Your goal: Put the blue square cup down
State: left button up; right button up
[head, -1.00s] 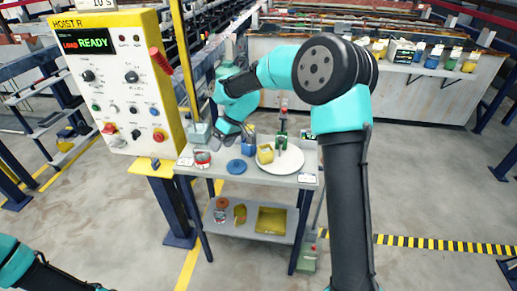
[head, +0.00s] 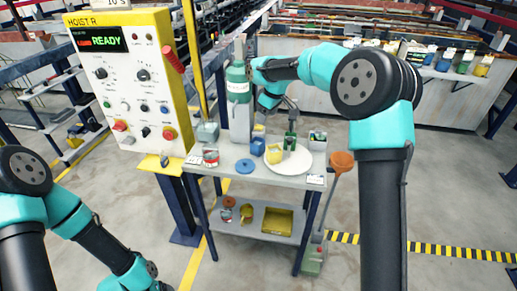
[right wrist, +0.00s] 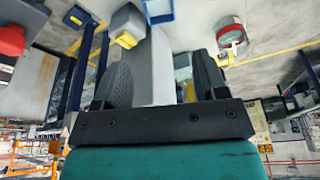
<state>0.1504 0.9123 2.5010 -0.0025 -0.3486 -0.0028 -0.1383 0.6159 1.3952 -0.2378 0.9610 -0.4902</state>
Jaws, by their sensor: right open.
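A small blue square cup (head: 257,147) stands upright on the grey bench top (head: 232,175) in the head view, beside a yellow square cup (head: 274,155). My right gripper (head: 291,104) is above the back of the bench, apart from the blue cup; its fingers are small and partly hidden there. A blue-edged thing (right wrist: 159,12) and a yellow thing (right wrist: 127,39) lie beyond the fingers at the top.
A white round plate (head: 303,162) is at the bench's right. A red-and-white can (head: 210,157) and blue disc (head: 245,166) lie at the left front. The hoist panel (head: 126,85) rises at the left.

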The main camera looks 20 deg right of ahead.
send_near(257, 147)
jog(key=w+f, duration=0.1)
jog(key=f, duration=0.1)
jog(key=w+f, duration=0.1)
jog(key=f, duration=0.1)
jog(key=w+f, duration=0.1)
jog(key=w, duration=0.1)
jog(key=shift+f, duration=0.4)
jog(key=shift+w+a+f, duration=0.1)
jog(key=shift+f, duration=0.05)
jog(key=shift+x, duration=2.45)
jog(key=c, duration=0.7)
